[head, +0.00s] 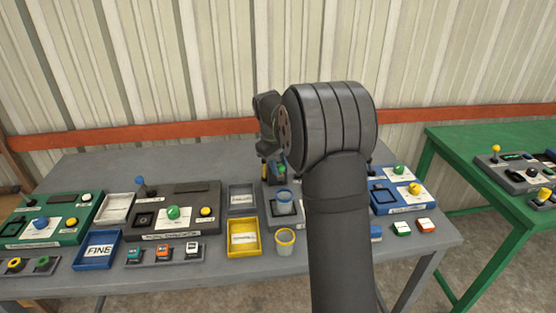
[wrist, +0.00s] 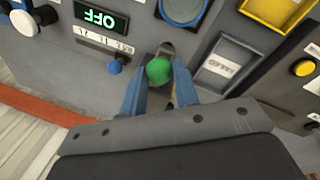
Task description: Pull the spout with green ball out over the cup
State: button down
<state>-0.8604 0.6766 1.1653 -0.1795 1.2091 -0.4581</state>
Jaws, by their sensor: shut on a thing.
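The green ball of the spout (wrist: 158,70) sits between the two blue fingers of my gripper (wrist: 160,82) in the wrist view, and my gripper is shut on it. The ball shows small in the head view (head: 282,170), beside my arm. A clear cup with a blue rim (head: 284,198) stands on the grey machine (head: 272,216), nearer the camera than the ball. Its blue round rim also shows at the top of the wrist view (wrist: 184,10), close to the ball. My arm hides the right part of the machine.
A yellow-rimmed cup (head: 285,241) and a yellow tray (head: 243,250) stand in front of the machine. A dark grey panel (head: 180,222) is to the left and a blue panel (head: 398,204) to the right.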

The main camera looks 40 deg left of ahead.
aim_at(281, 170)
jog(key=shift+s+d, duration=1.55)
jog(key=c, duration=1.1)
grip_release()
jog(key=shift+s+d, duration=0.1)
jog(key=shift+c, duration=0.2)
jog(key=shift+o, duration=0.2)
jog(key=shift+r, duration=0.1)
jog(key=shift+r, duration=0.3)
jog(key=s+r, duration=0.3)
jog(key=r, duration=1.3)
jog(key=shift+a+r, duration=0.2)
jog(key=shift+a, duration=0.2)
